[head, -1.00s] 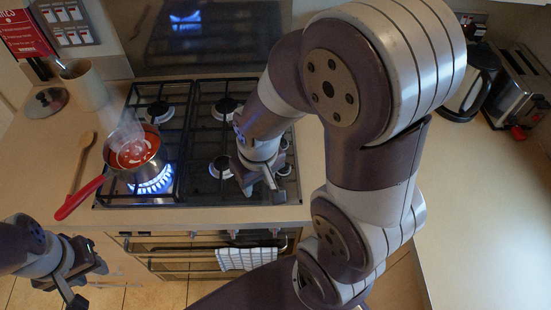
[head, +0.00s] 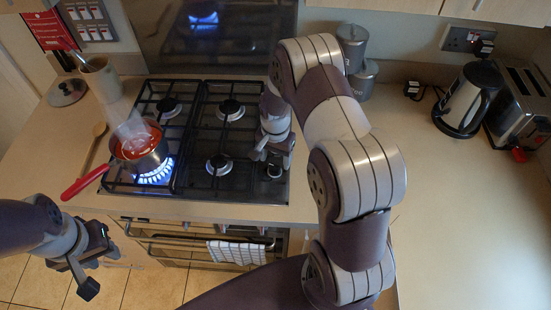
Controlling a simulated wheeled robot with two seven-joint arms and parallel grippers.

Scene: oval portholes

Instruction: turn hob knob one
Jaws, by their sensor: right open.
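The hob (head: 200,192) is a black gas hob set in the worktop. Small knobs sit on the front panel below it, among them a left one (head: 187,226), a middle one (head: 225,228) and a right one (head: 262,230); no numbering can be read. My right gripper (head: 270,158) is open and empty above the right side of the hob, behind and above the knobs. My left gripper (head: 100,270) is low at the left, in front of the counter edge, with its fingers apart and nothing between them.
A checked towel (head: 236,252) hangs on the oven rail. The right worktop (head: 465,220) is largely clear.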

